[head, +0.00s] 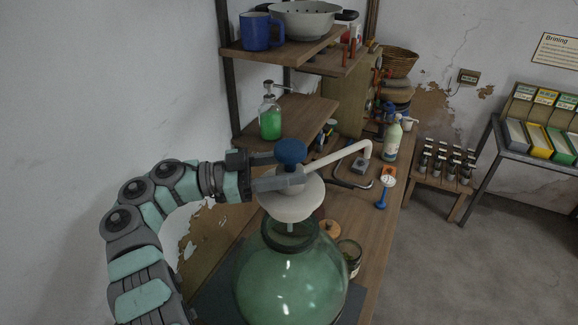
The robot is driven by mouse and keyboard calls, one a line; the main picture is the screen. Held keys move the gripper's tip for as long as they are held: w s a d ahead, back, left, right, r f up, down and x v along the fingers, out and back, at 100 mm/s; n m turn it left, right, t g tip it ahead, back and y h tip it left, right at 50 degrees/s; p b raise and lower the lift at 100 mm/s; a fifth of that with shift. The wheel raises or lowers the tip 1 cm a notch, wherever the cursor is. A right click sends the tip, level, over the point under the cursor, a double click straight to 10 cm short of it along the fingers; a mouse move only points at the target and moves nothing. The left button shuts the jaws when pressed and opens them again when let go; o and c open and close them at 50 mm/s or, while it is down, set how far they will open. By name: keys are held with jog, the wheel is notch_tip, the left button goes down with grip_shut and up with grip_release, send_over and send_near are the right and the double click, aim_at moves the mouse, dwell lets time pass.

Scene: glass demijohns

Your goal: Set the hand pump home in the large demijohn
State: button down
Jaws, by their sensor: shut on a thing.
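The hand pump has a blue knob (290,151), a broad white collar (292,206) and a long pale spout (342,154) that points right and bends down at its tip. My gripper (278,182) is shut on the hand pump just under the knob, coming from the left. The large demijohn (290,285) is a round green glass vessel at the bottom centre. The collar is apart from the demijohn's dark neck rim, above it. A short length of pump tube shows between them, going down at the mouth. The collar hides part of the neck, and I cannot tell how deep the tube reaches.
A jar (349,256) and a cork-coloured lid (330,229) are close right of the demijohn on the wooden bench (372,230). A blue-handled tool (385,190) lies farther back. Shelves (285,125) with a green soap bottle (270,117) stand behind my gripper.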

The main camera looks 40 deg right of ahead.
jog(key=shift+f+b, duration=5)
jog(key=shift+f, duration=0.8)
dwell(1.9)
jog(key=c, duration=0.5)
grip_release()
